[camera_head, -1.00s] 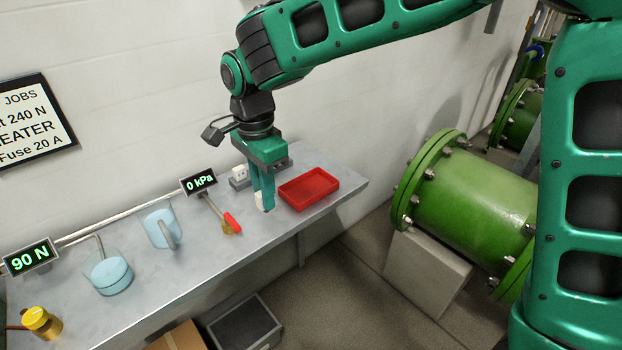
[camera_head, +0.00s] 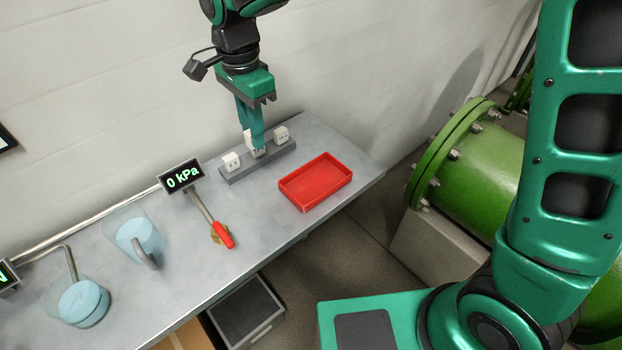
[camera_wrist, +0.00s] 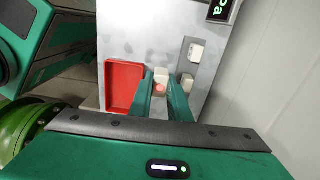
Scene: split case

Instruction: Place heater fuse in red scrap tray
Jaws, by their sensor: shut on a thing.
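My gripper (camera_head: 257,150) is shut on a small white fuse (camera_wrist: 161,74) with a pinkish round spot showing below it in the wrist view. Most of the held fuse is hidden by the fingers in the head view, so I cannot read any label on it. The red tray (camera_head: 305,203) lies on the bench to the right of my gripper and looks empty. In the wrist view the tray (camera_wrist: 112,88) is to the left of the fingers. The fuse is outside the tray.
A grey rail (camera_head: 236,177) behind the gripper carries a white fuse (camera_head: 231,161) at its left and another (camera_head: 281,134) at its right. A red-handled valve (camera_head: 222,234), a 0 kPa display (camera_head: 181,177) and a jug (camera_head: 136,238) stand left. Bench space around the tray is clear.

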